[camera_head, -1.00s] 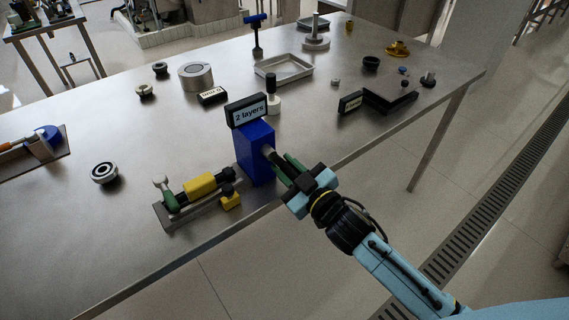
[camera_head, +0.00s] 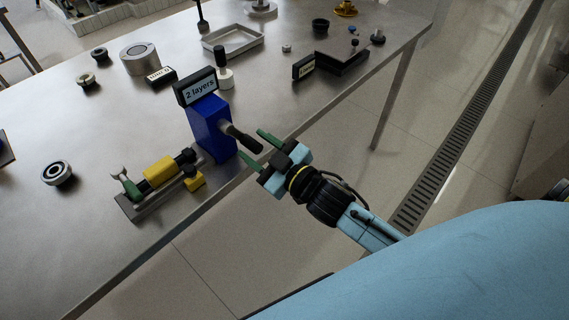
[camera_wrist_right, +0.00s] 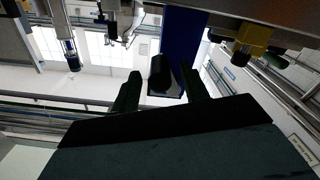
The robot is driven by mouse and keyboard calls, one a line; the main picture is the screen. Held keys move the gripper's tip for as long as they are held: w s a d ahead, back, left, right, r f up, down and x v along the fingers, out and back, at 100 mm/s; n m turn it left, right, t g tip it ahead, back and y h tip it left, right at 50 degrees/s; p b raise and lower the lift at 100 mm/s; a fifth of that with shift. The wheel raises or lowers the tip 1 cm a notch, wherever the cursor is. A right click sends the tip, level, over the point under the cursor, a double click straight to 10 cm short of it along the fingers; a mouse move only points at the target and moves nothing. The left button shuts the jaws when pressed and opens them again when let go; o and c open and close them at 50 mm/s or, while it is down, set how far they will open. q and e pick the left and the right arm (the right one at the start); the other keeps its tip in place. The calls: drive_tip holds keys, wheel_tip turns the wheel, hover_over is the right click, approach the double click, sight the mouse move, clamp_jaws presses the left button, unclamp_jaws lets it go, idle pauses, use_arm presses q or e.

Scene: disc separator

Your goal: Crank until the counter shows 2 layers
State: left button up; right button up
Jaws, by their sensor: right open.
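The blue crank box (camera_head: 212,130) stands near the table's front edge, with a dark sign on top, the counter (camera_head: 198,88), reading "2 layers". Its black crank handle (camera_head: 242,138) sticks out to the right. My right gripper (camera_head: 257,148) is open just off the handle's end, its green fingers apart and empty. In the right wrist view the handle (camera_wrist_right: 160,72) shows between and beyond the open fingers (camera_wrist_right: 162,88), in front of the blue box (camera_wrist_right: 183,45). My left gripper is not in view.
A rail fixture with a yellow cylinder (camera_head: 159,171) sits left of the box. A black-and-white post (camera_head: 223,75), a tray (camera_head: 232,40) and a ring (camera_head: 57,173) stand on the table. Open floor lies to the right.

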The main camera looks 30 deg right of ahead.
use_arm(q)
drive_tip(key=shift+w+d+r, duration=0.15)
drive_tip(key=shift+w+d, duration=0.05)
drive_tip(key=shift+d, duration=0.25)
use_arm(e)
drive_tip(key=v, duration=0.9)
drive_tip(key=shift+s+d, duration=0.15)
drive_tip(key=shift+s, duration=0.2)
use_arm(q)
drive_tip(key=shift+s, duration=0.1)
